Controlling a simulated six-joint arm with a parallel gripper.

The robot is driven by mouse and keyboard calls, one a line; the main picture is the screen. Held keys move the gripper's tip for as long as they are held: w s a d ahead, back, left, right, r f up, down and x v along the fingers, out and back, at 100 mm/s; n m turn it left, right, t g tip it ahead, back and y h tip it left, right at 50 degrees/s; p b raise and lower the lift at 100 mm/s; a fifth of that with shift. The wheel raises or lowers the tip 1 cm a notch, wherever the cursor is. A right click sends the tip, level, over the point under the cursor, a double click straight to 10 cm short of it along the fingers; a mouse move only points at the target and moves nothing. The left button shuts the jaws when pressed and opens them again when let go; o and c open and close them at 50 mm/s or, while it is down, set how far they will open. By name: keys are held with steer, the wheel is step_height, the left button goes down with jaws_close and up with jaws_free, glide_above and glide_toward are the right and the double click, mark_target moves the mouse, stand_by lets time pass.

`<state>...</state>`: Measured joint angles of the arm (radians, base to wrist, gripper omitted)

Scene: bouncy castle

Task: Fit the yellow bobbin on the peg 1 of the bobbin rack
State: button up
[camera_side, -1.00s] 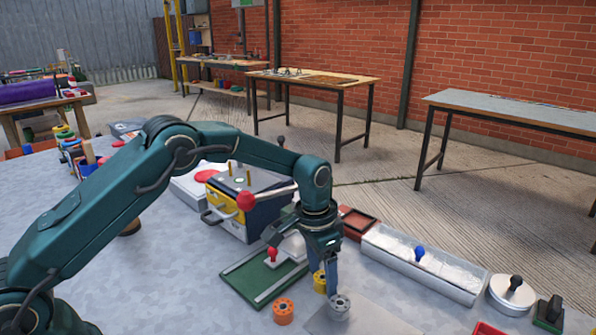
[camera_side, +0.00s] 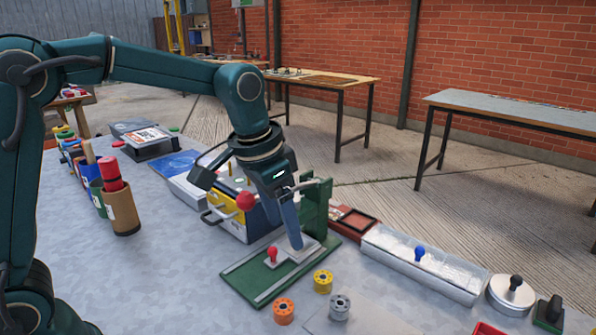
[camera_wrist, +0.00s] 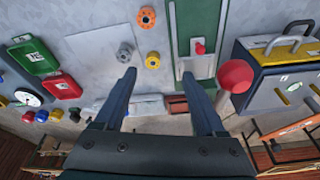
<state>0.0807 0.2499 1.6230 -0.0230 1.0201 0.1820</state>
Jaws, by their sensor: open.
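The yellow bobbin (camera_side: 323,281) stands on the table beside the green-based fixture; it also shows in the wrist view (camera_wrist: 152,60). An orange bobbin (camera_side: 283,310) and a grey bobbin (camera_side: 340,307) stand close to it. My gripper (camera_side: 297,246) is open and empty, raised to the left of and behind the yellow bobbin in the side view. In the wrist view the yellow bobbin appears between and just beyond my fingertips (camera_wrist: 160,73). Thin yellow posts (camera_side: 229,168) rise behind my gripper, but I cannot tell whether they belong to the bobbin rack or which is peg 1.
The green fixture (camera_side: 245,284) has an upright and a red knob (camera_side: 272,253). A silver tray (camera_side: 440,275) lies to the right.

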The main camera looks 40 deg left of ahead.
steer(key=s+a+r+n+t, duration=0.1)
steer(key=s+a+n+t, duration=0.1)
steer(key=s, duration=1.4)
steer(key=shift+a+n+t, duration=0.4)
steer(key=shift+a+n, duration=0.1)
steer(key=shift+a, duration=0.05)
steer(key=shift+o, duration=0.4)
